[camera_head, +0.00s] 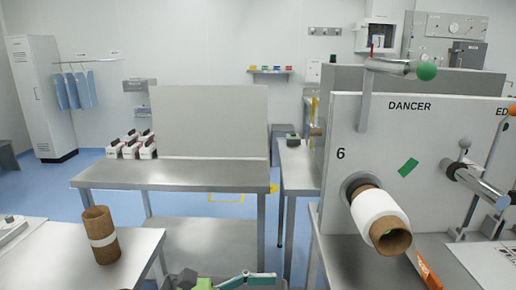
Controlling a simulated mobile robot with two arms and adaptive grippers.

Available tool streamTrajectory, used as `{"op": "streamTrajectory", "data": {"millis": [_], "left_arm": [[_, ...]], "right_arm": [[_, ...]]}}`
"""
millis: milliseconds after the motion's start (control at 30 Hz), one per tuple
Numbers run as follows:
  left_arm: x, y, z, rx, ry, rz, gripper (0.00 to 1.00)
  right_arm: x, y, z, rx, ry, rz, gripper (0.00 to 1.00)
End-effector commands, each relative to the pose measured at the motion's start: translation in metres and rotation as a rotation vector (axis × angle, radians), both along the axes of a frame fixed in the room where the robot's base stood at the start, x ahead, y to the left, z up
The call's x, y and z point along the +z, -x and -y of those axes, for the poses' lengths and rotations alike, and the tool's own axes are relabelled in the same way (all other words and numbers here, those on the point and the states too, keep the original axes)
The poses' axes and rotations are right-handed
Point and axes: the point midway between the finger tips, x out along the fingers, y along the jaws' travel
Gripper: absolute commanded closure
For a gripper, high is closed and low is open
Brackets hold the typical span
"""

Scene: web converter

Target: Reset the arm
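Neither of my grippers shows clearly in the head view. The task's arm is not named further. A lever arm with a green ball end (426,71) stands out from the top of the white machine panel marked DANCER (345,110). A second lever with an orange ball end (513,110) is cut by the right edge. A white roll on a brown core (379,213) sits on the spindle below the number 6. Small dark, green and teal parts (250,279) show at the bottom edge; I cannot tell what they belong to.
A brown core with a white band (102,236) stands upright on the left table (60,262). Blue floor shows between the tables.

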Motion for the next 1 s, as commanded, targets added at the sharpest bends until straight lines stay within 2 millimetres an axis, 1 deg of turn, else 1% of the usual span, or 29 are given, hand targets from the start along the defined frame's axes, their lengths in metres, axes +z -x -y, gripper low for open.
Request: {"op": "streamTrajectory", "data": {"millis": [33,100,167,200,267,300,367,400,433,467,500,567,600,667,700,767,800,833,867,900,967,1000], "left_arm": [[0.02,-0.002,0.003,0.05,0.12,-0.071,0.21],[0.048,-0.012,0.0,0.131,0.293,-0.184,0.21],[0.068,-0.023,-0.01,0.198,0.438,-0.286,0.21],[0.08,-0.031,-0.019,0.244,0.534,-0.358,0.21],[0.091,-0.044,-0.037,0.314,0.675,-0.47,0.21],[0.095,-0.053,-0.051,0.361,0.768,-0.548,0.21],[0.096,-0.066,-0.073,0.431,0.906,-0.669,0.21],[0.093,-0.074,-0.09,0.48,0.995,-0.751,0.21],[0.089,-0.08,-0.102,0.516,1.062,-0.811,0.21],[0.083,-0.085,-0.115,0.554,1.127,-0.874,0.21],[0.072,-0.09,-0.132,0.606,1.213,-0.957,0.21],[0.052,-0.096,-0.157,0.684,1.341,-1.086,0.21],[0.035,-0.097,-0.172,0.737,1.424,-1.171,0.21],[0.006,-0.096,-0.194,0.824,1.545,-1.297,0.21],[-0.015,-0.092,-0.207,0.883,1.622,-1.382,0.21],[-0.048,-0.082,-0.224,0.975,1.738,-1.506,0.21],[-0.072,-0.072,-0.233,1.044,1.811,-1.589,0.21],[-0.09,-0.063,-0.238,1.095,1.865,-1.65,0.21],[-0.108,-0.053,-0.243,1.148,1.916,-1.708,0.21],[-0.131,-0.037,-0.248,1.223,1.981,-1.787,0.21],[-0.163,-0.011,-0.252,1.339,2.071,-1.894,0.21],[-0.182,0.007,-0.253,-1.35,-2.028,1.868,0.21]], "right_arm": [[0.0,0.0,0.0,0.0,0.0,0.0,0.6],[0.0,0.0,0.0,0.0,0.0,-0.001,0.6],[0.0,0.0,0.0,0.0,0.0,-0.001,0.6],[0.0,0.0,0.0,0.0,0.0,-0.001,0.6],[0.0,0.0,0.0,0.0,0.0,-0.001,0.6],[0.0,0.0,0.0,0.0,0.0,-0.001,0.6],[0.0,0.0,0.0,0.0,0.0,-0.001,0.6],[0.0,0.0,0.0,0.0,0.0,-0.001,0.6],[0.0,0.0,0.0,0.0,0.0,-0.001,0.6],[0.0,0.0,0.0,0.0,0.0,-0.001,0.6],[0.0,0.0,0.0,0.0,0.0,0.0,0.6],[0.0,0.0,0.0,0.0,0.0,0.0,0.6],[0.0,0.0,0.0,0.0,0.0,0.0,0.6],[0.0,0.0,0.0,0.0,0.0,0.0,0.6],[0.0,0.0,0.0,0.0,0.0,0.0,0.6],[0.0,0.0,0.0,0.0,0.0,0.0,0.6],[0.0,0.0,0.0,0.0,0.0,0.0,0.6],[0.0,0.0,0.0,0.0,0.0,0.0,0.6],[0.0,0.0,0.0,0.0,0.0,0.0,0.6],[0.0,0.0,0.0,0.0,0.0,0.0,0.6],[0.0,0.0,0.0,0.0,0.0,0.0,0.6],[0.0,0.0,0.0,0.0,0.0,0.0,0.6]]}}
